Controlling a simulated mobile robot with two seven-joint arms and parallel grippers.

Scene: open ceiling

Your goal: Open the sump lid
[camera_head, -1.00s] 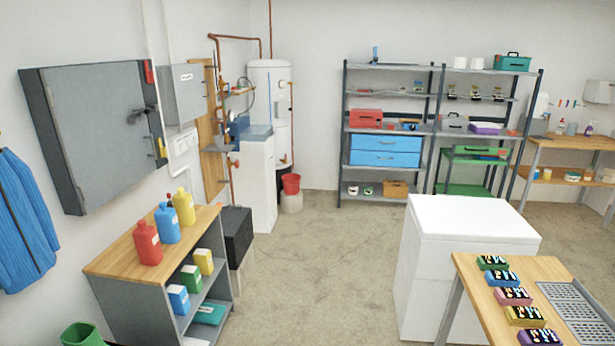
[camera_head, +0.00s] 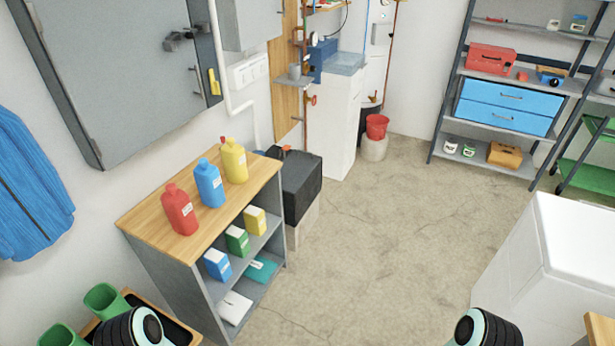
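I see nothing that I can surely identify as the sump lid. A black box-like block (camera_head: 297,180) on a pale base stands on the floor beside the wooden-topped shelf; I cannot tell if it is a sump. A red bucket (camera_head: 377,126) sits on a pale round block at the back wall. Only rounded, dark-ringed parts of my two arms show at the bottom edge. Neither of my grippers shows.
A low shelf (camera_head: 150,222) with red, blue and yellow bottles stands at the left, below a grey wall cabinet (camera_head: 120,95). Green boots stand at the lower left. A white chest (camera_head: 590,245) is at the right. The concrete floor (camera_head: 380,230) between is clear.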

